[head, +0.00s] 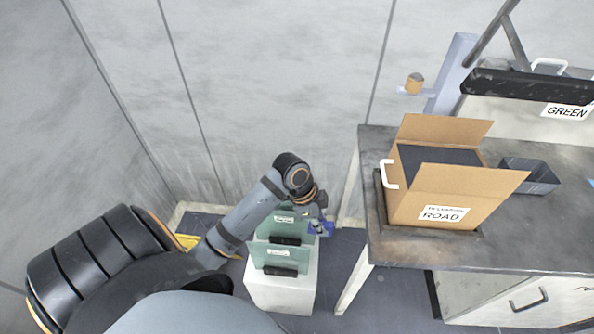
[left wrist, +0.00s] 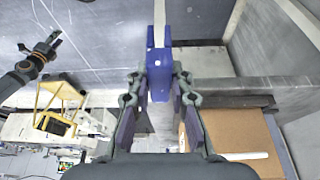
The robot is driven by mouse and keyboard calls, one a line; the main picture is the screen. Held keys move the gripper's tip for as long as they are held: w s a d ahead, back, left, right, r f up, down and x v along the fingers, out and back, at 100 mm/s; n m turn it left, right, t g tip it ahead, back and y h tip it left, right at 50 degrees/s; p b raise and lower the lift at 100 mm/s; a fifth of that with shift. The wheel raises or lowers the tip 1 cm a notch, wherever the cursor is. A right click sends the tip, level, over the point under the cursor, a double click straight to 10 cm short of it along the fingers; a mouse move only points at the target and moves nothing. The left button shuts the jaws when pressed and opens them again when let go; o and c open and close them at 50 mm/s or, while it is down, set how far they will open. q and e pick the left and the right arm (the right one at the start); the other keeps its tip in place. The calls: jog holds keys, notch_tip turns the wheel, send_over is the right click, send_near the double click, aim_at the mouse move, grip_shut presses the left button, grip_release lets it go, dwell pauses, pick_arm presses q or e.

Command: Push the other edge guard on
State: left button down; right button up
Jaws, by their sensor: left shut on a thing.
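Two green plates stand upright in a white stand (head: 282,293) on the floor, a front plate (head: 266,253) and a back plate (head: 299,229). Each has a white label and a dark strip low on its face. My left gripper (head: 317,224) is at the right edge of the back plate, shut on a blue edge guard (head: 326,229). In the left wrist view the guard (left wrist: 160,72) sits between the fingers (left wrist: 158,98), with a thin pale strip running from its far end. I cannot tell whether the guard is seated on a plate.
A dark-topped bench (head: 500,257) stands right of the stand. It holds an open cardboard box (head: 400,215) labelled ROAD and a dark bin (head: 530,177). Another box labelled GREEN (head: 507,109) is behind. A grey wall (head: 270,90) closes the back.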

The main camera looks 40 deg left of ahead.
pick_arm(q)
jog(key=w+a+f+b, duration=0.2)
jog(key=w+a+f, duration=0.1)
jog(key=w+a+f+b, duration=0.3)
jog(key=a, duration=0.1)
jog(key=w+a+f+b, duration=0.2)
jog(key=w+a+f, duration=0.1)
jog(key=w+a, duration=0.1)
jog(key=shift+a+f, duration=0.25)
jog(key=shift+f, duration=0.15)
jog(key=shift+w+f+n+b, duration=0.1)
jog(key=shift+f+n+b, duration=0.2)
jog(key=shift+f+b, duration=0.4)
jog(key=shift+r, duration=0.2)
pick_arm(e)
notch_tip(320, 180, down, 10)
jog(key=shift+s, duration=0.3)
jog(key=shift+d, duration=0.1)
pick_arm(q)
jog(key=shift+f+b, duration=0.45)
jog(key=shift+f, duration=0.4)
pick_arm(e)
jog(key=shift+a+f, duration=0.2)
jog(key=shift+f, duration=0.15)
pick_arm(q)
jog(key=shift+f, duration=0.5)
pick_arm(e)
jog(key=shift+d, duration=0.15)
